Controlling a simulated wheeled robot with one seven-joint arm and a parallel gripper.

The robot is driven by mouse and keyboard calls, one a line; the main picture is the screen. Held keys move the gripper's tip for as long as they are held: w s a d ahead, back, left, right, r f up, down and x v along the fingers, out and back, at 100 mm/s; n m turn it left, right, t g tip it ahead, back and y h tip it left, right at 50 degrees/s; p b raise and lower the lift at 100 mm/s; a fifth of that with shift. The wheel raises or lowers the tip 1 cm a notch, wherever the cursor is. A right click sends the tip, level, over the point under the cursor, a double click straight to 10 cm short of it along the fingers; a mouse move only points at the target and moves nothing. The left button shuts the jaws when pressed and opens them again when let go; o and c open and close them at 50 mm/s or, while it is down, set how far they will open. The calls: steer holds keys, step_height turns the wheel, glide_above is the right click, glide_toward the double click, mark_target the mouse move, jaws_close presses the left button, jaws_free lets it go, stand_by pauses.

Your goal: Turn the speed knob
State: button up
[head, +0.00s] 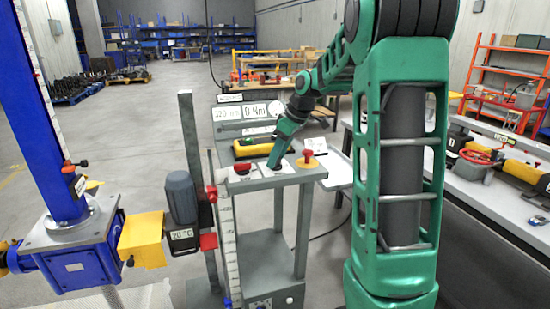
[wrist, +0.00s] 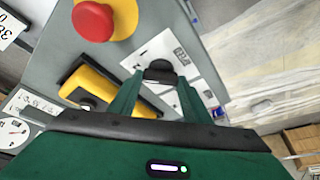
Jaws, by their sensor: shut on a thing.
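The speed knob (wrist: 160,70) is a small dark knob on a white label plate on the grey control panel. It shows between my fingertips in the wrist view; in the head view it is hidden by my gripper (head: 273,162). My gripper (wrist: 160,78) comes down onto the panel with its two green fingers shut on the knob, one on each side. The grey control panel (head: 262,183) is the sloped top of a grey stand.
A red mushroom button on a yellow base (head: 307,157) sits right of my gripper. A yellow and black device (head: 252,148) lies behind it. Displays (head: 254,111) stand at the back. A blue screw jack (head: 75,240) with a motor (head: 181,197) stands at left.

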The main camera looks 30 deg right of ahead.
steer(key=shift+a+r, duration=0.1)
steer(key=o, duration=1)
steer(key=shift+o, duration=0.2)
steer(key=v, duration=1)
steer(key=shift+r, duration=0.25)
steer(key=shift+s, duration=0.2)
steer(key=s+a+f+m+g, duration=0.1)
steer(key=s+f+m, duration=0.3)
steer(key=s, duration=0.7)
steer(key=s+a+f+m+g+h, duration=0.1)
steer(key=s+a+f+m, duration=0.3)
steer(key=s, duration=0.6)
steer(key=s+a+f+m+g+h, duration=0.1)
steer(key=s+a+f+m, duration=0.1)
steer(key=s+f+m, duration=0.2)
steer(key=s+f, duration=0.3)
steer(key=s, duration=0.4)
steer(key=shift+s+a+g, duration=0.2)
steer(key=shift+s+g, duration=0.15)
steer(key=shift+g, duration=0.05)
